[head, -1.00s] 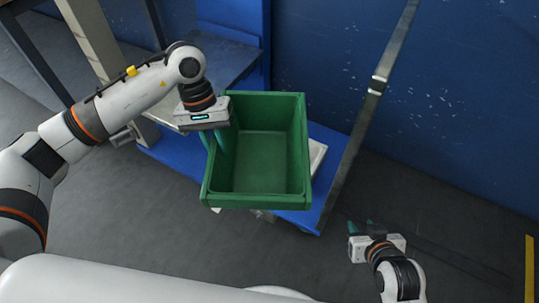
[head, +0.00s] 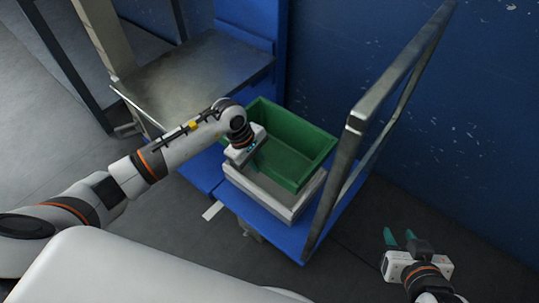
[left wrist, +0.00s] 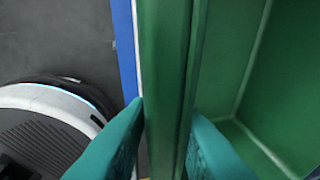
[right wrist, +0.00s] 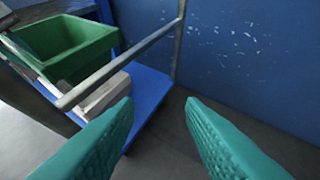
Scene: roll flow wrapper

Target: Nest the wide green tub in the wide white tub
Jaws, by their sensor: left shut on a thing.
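The wide green tub (head: 300,140) is empty and hangs over the wide white tub (head: 262,194) on the blue cart deck. In the right wrist view, the green tub (right wrist: 65,45) sits higher than the white tub (right wrist: 105,95), most of it above the white rim. It is offset toward the back in the head view; I cannot tell if they touch. My left gripper (head: 256,163) is shut on the green tub's near-left wall, with one finger on each side in the left wrist view (left wrist: 168,112). My right gripper (head: 401,234) is open and empty, right of the cart.
A metal rail (head: 375,110) rises along the cart's right side, close to the tubs. A grey metal shelf (head: 190,80) stands at the back left. A blue wall (head: 470,130) closes the right side. The floor around my right gripper is clear.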

